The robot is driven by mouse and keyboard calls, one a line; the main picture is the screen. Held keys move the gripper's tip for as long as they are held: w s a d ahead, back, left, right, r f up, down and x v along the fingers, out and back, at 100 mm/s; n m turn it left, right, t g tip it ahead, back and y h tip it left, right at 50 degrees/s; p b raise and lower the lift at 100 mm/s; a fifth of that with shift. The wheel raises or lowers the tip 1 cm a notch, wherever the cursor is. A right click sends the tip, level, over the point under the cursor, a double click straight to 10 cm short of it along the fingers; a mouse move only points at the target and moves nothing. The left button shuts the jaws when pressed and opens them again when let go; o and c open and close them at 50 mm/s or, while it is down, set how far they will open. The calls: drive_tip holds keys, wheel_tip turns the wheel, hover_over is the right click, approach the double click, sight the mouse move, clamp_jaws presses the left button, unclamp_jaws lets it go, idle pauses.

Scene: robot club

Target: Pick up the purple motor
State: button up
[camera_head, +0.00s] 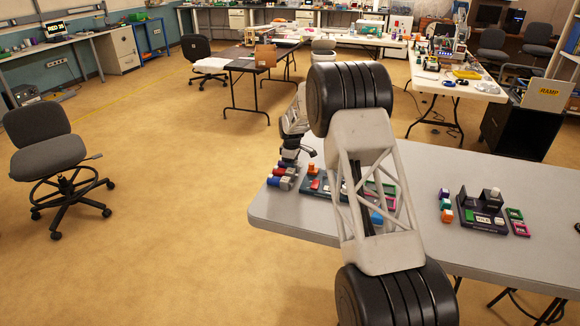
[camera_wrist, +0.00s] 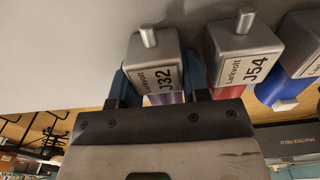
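In the wrist view, the purple motor (camera_wrist: 152,72) is a grey metal block with a short shaft, a label reading J32 and a purple band. My gripper (camera_wrist: 155,86) has one finger on each side of it, open around it. I cannot tell whether the fingers touch it. In the head view my gripper (camera_head: 292,152) is at the table's left end, pointing down over the motor group. The purple motor is mostly hidden there.
Close beside it stand a red-banded motor (camera_wrist: 240,45) labelled J54 and a blue-banded motor (camera_wrist: 302,45). On the grey table (camera_head: 530,190), a dark tray (camera_head: 482,214) with small coloured parts stands right of my arm. The table's left edge is close to the motors.

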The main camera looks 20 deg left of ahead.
drive_tip(key=c, duration=0.3)
drive_tip(key=shift+r, duration=0.1)
drive_tip(key=shift+r, duration=4.95)
drive_tip(key=shift+d, duration=0.1)
drive_tip(key=d, duration=0.6)
drive_tip(key=s+d, duration=0.1)
drive_tip(key=d, duration=0.5)
drive_tip(key=s+d, duration=0.1)
drive_tip(key=d, duration=0.6)
drive_tip(key=shift+s+f, duration=0.2)
drive_tip(key=shift+f, duration=0.2)
